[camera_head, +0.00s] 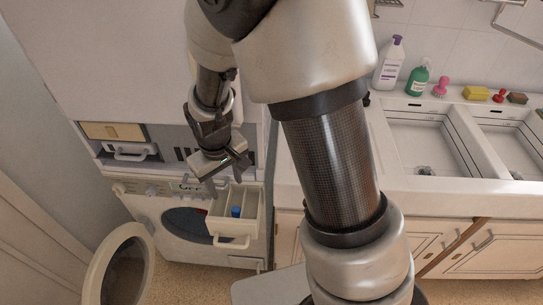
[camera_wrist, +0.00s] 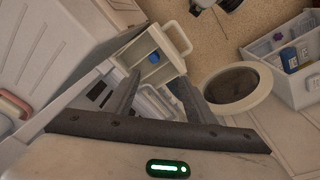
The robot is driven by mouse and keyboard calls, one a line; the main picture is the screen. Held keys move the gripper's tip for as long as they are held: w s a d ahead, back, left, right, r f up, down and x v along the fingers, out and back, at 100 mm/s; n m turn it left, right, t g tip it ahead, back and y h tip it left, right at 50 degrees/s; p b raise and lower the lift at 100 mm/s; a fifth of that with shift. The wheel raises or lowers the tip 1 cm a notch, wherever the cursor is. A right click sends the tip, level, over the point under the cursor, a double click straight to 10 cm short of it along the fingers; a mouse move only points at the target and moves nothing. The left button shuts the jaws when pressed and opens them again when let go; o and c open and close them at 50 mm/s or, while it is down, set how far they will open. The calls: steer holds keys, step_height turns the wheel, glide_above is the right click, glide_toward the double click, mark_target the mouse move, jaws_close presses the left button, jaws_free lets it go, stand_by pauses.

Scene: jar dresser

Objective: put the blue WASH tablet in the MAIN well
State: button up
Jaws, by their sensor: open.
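The small blue tablet (camera_head: 236,211) sits inside the pulled-out dispenser drawer (camera_head: 252,226) of the washing machine. It also shows in the wrist view (camera_wrist: 154,57), beside a wall or divider of the white drawer (camera_wrist: 172,70). The drawer has compartments, but their labels are not readable, so I cannot tell which well is MAIN or whether the tablet lies in it. My gripper (camera_head: 238,166) is above and behind the drawer. In the wrist view its two fingers (camera_wrist: 160,78) are spread apart with nothing between them, and the tablet shows beyond the gap.
The round washer door (camera_head: 126,268) hangs open at lower left. A white box with bottles (camera_wrist: 300,62) stands on the floor at right in the wrist view. A double sink (camera_head: 440,145) and counter with several bottles and sponges fill the right side.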

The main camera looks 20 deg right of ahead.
steer(key=s+d+r+m+t, duration=0.1)
steer(key=s+d+r, duration=0.25)
steer(key=r, duration=0.45)
steer(key=s+d+r+m+t, duration=0.15)
steer(key=d+r, duration=0.25)
steer(key=r, duration=0.5)
steer(key=s+d+r+m+t, duration=0.1)
steer(key=s+d+r+m, duration=0.1)
steer(key=s+d+r, duration=0.2)
steer(key=s+r, duration=0.3)
steer(key=s, duration=0.3)
steer(key=shift+d+r, duration=0.25)
steer(key=shift+d, duration=0.1)
steer(key=shift+t, duration=0.25)
